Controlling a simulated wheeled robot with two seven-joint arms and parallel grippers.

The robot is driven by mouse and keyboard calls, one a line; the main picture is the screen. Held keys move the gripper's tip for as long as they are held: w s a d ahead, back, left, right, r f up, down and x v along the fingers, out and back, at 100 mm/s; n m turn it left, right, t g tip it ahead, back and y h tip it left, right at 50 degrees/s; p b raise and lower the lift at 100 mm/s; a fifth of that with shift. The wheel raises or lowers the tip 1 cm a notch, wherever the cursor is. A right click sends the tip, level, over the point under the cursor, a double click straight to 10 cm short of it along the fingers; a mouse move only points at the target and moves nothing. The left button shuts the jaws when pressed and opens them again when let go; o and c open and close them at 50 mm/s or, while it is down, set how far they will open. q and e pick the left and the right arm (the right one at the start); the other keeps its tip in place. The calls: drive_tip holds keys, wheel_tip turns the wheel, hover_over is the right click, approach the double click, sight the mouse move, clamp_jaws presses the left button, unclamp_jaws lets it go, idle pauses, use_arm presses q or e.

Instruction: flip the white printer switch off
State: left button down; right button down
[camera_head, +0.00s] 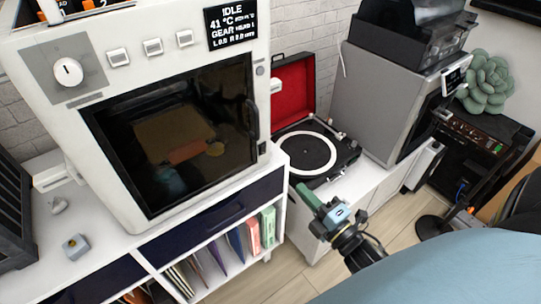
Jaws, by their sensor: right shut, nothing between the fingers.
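The white printer (95,140) stands on the cabinet at the left, with a dark window in its front. Its top panel has a round white knob (68,71), several small light buttons (153,47) and a black display (231,24) reading IDLE. A small white piece (276,85) sticks out at its right side; I cannot tell whether it is the switch or how it is set. My right gripper (301,190) is shut and empty, its green tip in front of the record player, right of and below the printer, touching nothing visible. My left gripper is out of view.
A record player (308,150) with a red-lined lid stands right of the printer. Beyond it is a grey machine (385,100) with black trays on top. Wooden floor (283,262) shows below.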

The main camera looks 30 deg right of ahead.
sight(264, 148)
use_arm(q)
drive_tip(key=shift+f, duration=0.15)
use_arm(e)
drive_tip(key=w, duration=0.4)
drive_tip(key=w+r, duration=0.1)
drive_tip(key=w, duration=0.4)
drive_tip(key=w+a, duration=0.1)
drive_tip(key=w, duration=0.3)
drive_tip(key=shift+w+r, duration=0.3)
drive_tip(key=shift+w, duration=0.05)
